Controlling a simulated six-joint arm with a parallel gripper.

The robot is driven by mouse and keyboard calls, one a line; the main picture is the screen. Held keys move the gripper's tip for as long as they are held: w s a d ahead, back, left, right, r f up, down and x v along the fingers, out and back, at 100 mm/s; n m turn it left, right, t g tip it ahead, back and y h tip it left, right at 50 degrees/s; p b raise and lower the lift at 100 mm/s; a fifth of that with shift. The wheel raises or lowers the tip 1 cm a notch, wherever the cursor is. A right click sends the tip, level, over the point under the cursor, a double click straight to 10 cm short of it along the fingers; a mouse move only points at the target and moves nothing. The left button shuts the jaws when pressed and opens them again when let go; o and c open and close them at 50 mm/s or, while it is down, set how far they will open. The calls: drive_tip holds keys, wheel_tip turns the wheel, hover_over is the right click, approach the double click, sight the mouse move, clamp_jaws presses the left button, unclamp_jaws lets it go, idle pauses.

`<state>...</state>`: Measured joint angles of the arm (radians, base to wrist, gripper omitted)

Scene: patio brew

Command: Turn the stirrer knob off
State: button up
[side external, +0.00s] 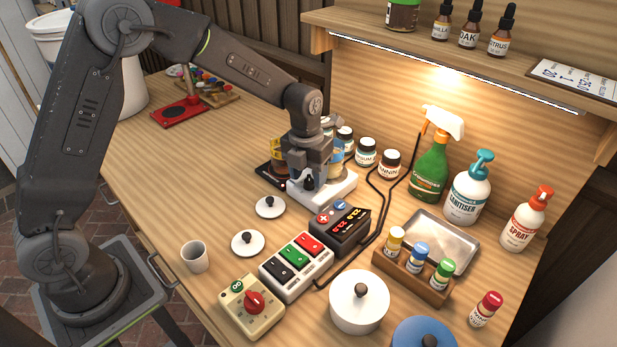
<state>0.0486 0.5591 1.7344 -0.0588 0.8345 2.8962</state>
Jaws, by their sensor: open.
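The stirrer (338,192) is a low white box at the middle of the bench, with a glass vessel of yellowish liquid (336,165) on it, partly hidden by my gripper. My gripper (308,178) points down at the stirrer's front, its jaws open. A small dark knob (308,184) shows between or just behind the fingertips. I cannot tell whether the fingers touch it, nor which way it is turned.
A dark box with red digits (341,228) stands close in front of the stirrer. Nearby are a white switch box (296,267), a beige box with a red knob (253,303) and white-lidded jars (366,152). A spray bottle (430,170) stands right.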

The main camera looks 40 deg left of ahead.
sight(306, 180)
drive_tip(key=shift+f, duration=0.65)
drive_tip(key=c, duration=0.9)
drive_tip(key=shift+n, duration=1.7)
drive_tip(key=o, duration=0.9)
wheel_tip(306, 180, up, 14)
drive_tip(key=shift+s+a, duration=0.15)
drive_tip(key=shift+a, duration=0.1)
